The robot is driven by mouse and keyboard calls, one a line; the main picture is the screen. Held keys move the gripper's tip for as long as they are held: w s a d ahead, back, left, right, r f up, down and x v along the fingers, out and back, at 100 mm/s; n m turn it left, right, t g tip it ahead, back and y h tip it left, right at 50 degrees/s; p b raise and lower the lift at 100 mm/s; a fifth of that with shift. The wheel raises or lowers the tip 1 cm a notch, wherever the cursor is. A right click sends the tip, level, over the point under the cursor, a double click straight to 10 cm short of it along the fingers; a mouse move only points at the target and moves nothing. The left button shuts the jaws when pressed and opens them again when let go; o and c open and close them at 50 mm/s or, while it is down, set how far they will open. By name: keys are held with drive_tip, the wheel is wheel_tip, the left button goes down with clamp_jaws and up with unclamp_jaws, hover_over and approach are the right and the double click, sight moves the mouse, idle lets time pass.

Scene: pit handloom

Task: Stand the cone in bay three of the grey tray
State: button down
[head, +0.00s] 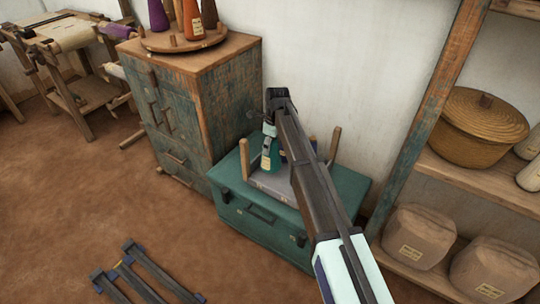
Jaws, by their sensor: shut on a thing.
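A teal cone (272,159) with a small pale label stands about upright above the grey tray (268,184). My gripper (269,131) comes from above and is shut on the cone's upper part. The tray lies on top of the green chest (236,203), with a wooden post (245,158) at its left and another wooden post (334,146) behind my arm at its right. My arm hides much of the tray's middle and right. I cannot tell which bay the cone is over, or whether its base touches the tray.
A worn wooden cabinet (232,95) stands close on the left, bearing a round wooden stand (158,43) with purple, orange and brown cones. A shelf (450,180) with a lidded basket (478,127) and wrapped bundles (418,236) is on the right. Dark rails (150,272) lie on the floor.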

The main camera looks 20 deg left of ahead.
drive_tip(key=shift+f, duration=2.55)
drive_tip(key=shift+c, duration=1)
unclamp_jaws()
drive_tip(key=r, duration=0.4)
drive_tip(key=d+r, duration=0.1)
drive_tip(key=r, duration=0.7)
drive_tip(key=shift+d+p, duration=0.25)
drive_tip(key=shift+p, duration=0.15)
